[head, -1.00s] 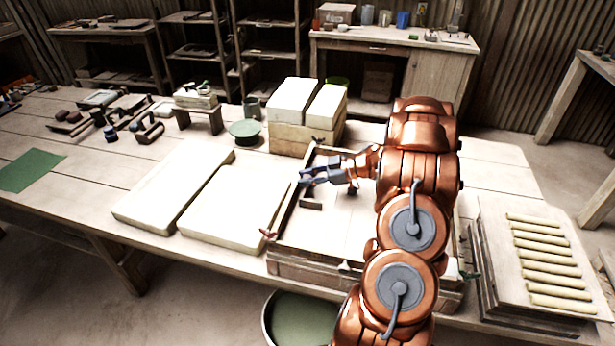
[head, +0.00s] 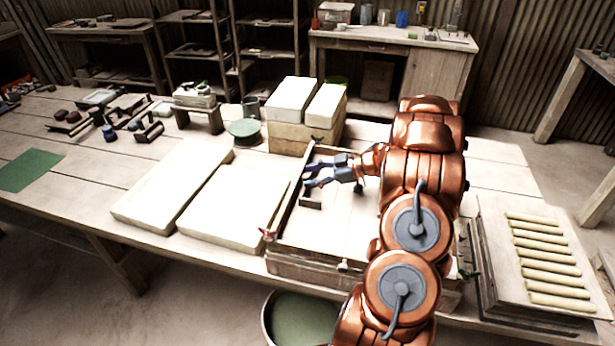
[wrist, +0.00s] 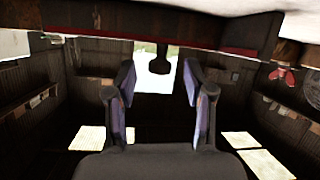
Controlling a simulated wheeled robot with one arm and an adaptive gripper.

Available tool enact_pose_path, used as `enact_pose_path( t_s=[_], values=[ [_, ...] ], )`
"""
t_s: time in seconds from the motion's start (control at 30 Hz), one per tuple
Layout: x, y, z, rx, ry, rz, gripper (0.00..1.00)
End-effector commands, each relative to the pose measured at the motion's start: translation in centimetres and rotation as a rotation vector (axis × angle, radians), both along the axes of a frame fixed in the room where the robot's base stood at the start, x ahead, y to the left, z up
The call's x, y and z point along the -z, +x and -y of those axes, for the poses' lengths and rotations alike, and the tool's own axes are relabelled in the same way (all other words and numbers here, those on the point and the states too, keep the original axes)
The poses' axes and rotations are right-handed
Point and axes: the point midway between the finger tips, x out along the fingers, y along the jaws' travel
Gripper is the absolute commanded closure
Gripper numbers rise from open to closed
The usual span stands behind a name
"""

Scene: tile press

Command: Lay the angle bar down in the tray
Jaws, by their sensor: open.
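The tray (head: 306,268) is a shallow wooden frame with a pale floor on the table, partly hidden behind my arm. A short dark angled piece (head: 311,203), seemingly the angle bar, rests on the tray floor near its left wall. My gripper (head: 308,173) is over the left part of the tray, just beyond the dark piece in the picture, and appears apart from it. Its fingers are spread, with nothing between them. The open fingers also show in the wrist view (wrist: 159,75). I cannot tell whether the piece lies fully flat.
Two pale slabs (head: 235,205) lie left of the tray. Pale blocks on a wooden box (head: 290,137) stand behind it. A board with several pale rolls (head: 545,262) is at the right. A green-filled tub (head: 303,318) stands below the front edge.

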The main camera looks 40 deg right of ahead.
Motion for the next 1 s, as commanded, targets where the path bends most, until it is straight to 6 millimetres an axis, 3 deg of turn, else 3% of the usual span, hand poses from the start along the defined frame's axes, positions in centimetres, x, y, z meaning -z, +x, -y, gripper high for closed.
enact_pose_path(
  t_s=[0.5,1.0],
  values=[
    [-3.2,-6.0,5.0,0.001,0.002,0.001,0.47],
    [-3.8,-6.9,5.9,0.001,-0.002,0.0,0.47]
  ],
)
